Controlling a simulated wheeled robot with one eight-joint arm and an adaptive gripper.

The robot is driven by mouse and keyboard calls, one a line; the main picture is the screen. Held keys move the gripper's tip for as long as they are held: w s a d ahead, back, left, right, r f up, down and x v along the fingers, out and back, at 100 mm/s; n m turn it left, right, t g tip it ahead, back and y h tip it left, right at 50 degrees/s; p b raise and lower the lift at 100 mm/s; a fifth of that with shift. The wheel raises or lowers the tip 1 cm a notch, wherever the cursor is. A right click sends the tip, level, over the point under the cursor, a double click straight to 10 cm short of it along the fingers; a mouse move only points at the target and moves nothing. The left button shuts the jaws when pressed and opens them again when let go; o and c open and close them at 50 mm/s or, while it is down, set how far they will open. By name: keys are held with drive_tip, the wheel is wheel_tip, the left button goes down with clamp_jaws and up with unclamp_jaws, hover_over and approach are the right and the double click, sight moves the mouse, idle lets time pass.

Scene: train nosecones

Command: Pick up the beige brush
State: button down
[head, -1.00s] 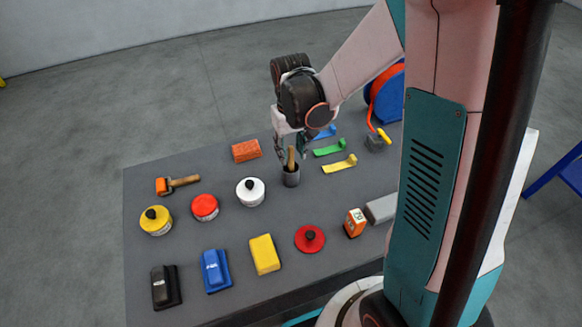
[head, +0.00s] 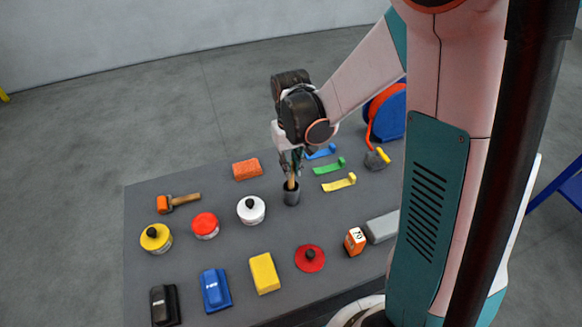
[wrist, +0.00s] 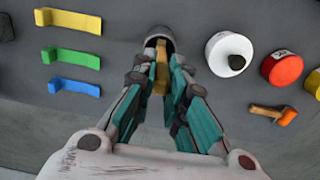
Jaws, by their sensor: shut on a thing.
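The beige brush (head: 291,182) stands upright with its lower end inside a small dark grey cup (head: 292,198) near the middle of the table. The brush's lower end is hidden in the cup. My gripper (head: 291,167) comes down from above and is shut on the upper part of the brush. In the wrist view the brush (wrist: 161,70) shows between the two teal fingertips, with the cup's rim (wrist: 159,33) just beyond them.
Blue, green and yellow (head: 339,182) bent strips lie right of the cup. A white round container (head: 251,210) stands close to its left. A brick-like orange block (head: 247,169) lies behind left. Pads, a red disc (head: 310,258) and an orange box (head: 355,241) fill the front.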

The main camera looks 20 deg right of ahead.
wheel_tip(320, 180, up, 19)
drive_tip(key=p, duration=1.2)
drive_tip(key=shift+f, duration=0.2)
idle(1.5)
